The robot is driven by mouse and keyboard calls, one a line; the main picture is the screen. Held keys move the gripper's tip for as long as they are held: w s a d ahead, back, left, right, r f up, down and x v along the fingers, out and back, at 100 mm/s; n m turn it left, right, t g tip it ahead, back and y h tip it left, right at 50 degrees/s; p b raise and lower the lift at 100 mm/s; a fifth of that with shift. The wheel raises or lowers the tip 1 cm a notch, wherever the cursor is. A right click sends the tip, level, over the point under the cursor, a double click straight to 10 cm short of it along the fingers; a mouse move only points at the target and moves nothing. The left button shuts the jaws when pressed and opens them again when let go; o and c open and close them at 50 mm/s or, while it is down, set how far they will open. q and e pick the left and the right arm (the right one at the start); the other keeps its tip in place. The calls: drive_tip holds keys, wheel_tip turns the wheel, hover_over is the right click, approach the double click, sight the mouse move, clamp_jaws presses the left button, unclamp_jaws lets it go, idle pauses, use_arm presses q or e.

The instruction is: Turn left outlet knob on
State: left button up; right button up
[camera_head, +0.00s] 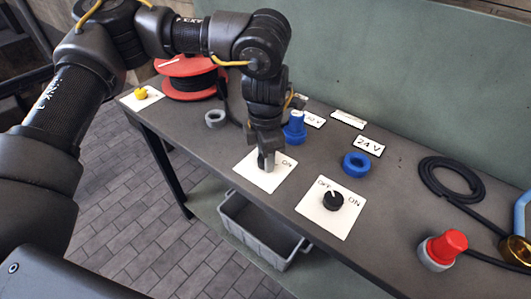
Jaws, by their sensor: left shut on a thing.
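The left outlet knob's white plate (249,174) lies on the dark bench, with "ON" printed at its right side. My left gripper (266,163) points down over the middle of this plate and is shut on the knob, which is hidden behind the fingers. The knob's pointer direction cannot be seen. A second black knob (333,201) sits on another white plate to the right, with "OFF" and "ON" printed on it. Its white mark points up toward the "OFF" side. My right gripper is not in view.
A blue plug (294,128) and a blue ring socket (356,163) stand behind the plates, near a "24 V" label (368,145). A red cable reel (189,78) is at the back left. A red plug (447,246) and a black cable (450,183) lie right. A grey crate (262,236) is below.

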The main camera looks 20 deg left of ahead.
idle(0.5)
use_arm(q)
drive_tip(key=o, duration=1)
wheel_tip(320, 180, up, 11)
drive_tip(key=shift+f, duration=0.1)
